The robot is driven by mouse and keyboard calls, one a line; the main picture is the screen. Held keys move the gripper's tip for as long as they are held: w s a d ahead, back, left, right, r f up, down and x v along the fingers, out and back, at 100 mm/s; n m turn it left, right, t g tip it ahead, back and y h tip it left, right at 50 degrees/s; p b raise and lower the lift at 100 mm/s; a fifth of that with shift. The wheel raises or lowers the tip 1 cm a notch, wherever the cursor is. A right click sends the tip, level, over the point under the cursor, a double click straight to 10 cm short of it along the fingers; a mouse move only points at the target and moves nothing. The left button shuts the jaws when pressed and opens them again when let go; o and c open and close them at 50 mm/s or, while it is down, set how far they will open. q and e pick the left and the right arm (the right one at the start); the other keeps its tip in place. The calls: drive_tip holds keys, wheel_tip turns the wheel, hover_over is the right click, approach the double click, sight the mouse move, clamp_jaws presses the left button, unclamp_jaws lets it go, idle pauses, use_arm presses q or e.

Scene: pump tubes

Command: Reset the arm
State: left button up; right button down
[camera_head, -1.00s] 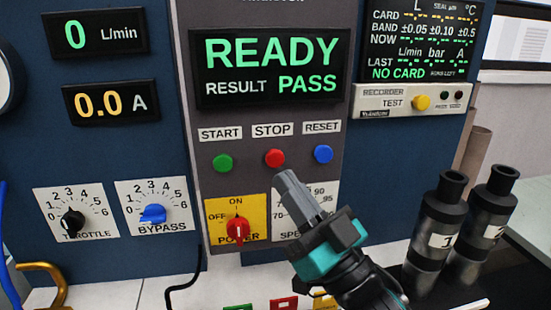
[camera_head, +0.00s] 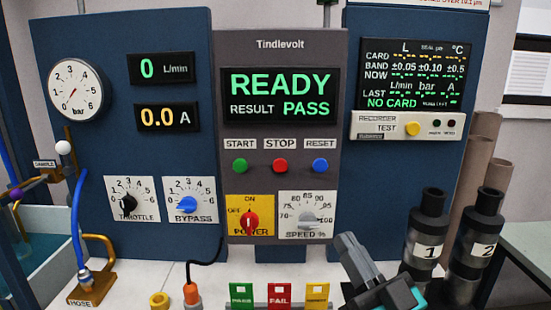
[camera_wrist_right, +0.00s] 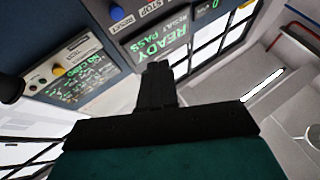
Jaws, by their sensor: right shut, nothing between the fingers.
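My right gripper (camera_head: 350,247) is at the lower right of the head view, in front of the panel below the speed knob (camera_head: 309,217). Its fingers are together and hold nothing. It also shows in the right wrist view (camera_wrist_right: 155,72), with the panel's READY display behind it. My left gripper is not in view. The central panel shows READY and RESULT PASS on its display (camera_head: 279,95). Below it are the green START button (camera_head: 240,166), the red STOP button (camera_head: 280,166) and the blue RESET button (camera_head: 320,166). My right gripper is apart from all of these.
Two dark cylinders marked 1 (camera_head: 428,240) and 2 (camera_head: 482,240) stand just right of my right gripper. Green, red and yellow trays (camera_head: 280,295) sit at the front. A blue hose (camera_head: 77,220) and a yellow pipe (camera_head: 103,243) are at left.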

wheel_tip(320, 180, down, 12)
drive_tip(key=d+m+g+h, duration=0.2)
drive_tip(key=g+h, duration=0.1)
drive_tip(key=h, duration=0.1)
drive_tip(key=s+d+f+g+h, duration=0.2)
drive_tip(key=s+f, duration=0.3)
drive_tip(key=f, duration=0.6)
drive_tip(key=s+d+f+g+h, duration=0.2)
drive_tip(key=s+f+g, duration=0.3)
drive_tip(key=f, duration=0.7)
drive_tip(key=shift+s+d+f+g, duration=0.25)
drive_tip(key=shift+s+d+g, duration=0.05)
drive_tip(key=shift+s, duration=0.45)
drive_tip(key=shift+w+r, duration=0.1)
